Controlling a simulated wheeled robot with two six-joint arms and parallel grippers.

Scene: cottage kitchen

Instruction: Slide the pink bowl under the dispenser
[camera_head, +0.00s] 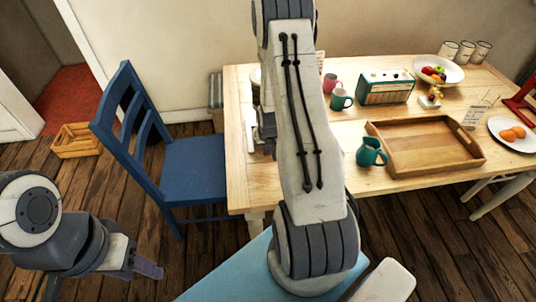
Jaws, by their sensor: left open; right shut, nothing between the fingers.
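I see no pink bowl and no clear dispenser; my raised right arm covers the left part of the wooden table (238,165). A pale edge of something shows beside that arm at the table's back left, too hidden to name. My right gripper (263,138) is mostly hidden behind my own arm link, over the table's left side, shut with nothing in it. My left gripper (147,268) is low at the lower left, over the floor, open and empty, away from the table.
A blue chair (190,165) stands at the table's left side. A teal jug (371,152) stands near a wooden tray (425,125). A pink mug (331,83), a green mug (341,99) and a radio (386,87) are farther back. A crate (76,140) sits on the floor.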

